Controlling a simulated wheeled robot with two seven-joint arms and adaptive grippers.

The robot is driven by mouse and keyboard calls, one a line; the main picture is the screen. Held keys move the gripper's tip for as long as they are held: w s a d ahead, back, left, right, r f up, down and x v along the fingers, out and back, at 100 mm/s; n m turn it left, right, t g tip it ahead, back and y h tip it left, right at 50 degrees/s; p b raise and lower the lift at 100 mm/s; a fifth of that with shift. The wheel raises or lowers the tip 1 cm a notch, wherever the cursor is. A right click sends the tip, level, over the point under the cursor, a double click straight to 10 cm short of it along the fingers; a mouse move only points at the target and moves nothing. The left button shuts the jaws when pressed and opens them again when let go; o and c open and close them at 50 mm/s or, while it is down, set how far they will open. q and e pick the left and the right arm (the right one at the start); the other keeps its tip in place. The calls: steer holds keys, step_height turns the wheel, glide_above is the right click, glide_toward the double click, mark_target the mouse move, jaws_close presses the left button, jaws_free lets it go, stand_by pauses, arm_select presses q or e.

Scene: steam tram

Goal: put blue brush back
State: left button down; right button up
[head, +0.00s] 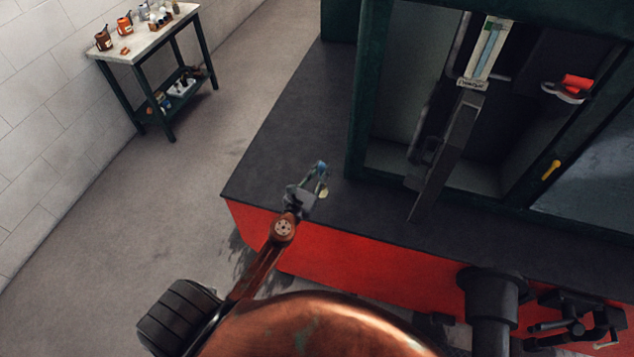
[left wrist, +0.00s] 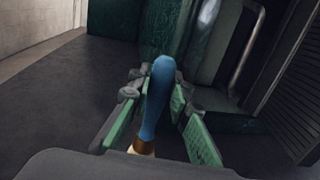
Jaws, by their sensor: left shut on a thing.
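My left gripper (head: 307,190) is shut on the blue brush (head: 321,168) and holds it above the dark deck near the tram's edge. In the left wrist view, the brush's blue handle (left wrist: 160,90) stands between the green-padded fingers (left wrist: 158,112), pointing away from the camera. A brown band and a pale part show at its near end, partly hidden by the gripper body. In the head view a pale yellowish end shows beside the gripper. My right gripper is in neither view.
A side table (head: 150,38) with several pots and small items stands by the wall, with a lower shelf (head: 178,95). The green cab frame (head: 359,110) rises right of the gripper. A red item (head: 577,83) and a yellow handle (head: 551,170) show inside. Floor (head: 215,130) lies between.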

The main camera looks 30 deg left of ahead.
arm_select(q)
step_height(320, 180, down, 8)
steer(key=w+a+m+b, duration=0.1)
steer(key=a+m+b, duration=0.1)
steer(key=b, duration=0.3)
steer(key=shift+w+f, duration=0.15)
steer(key=shift+w, duration=0.2)
steer(key=c, duration=2.2)
jaws_free()
steer(key=o, duration=0.3)
steer(key=shift+w, duration=0.1)
steer(key=shift+o, duration=0.5)
steer(key=s+b, duration=0.2)
steer(key=s, duration=1)
steer(key=shift+n, duration=0.4)
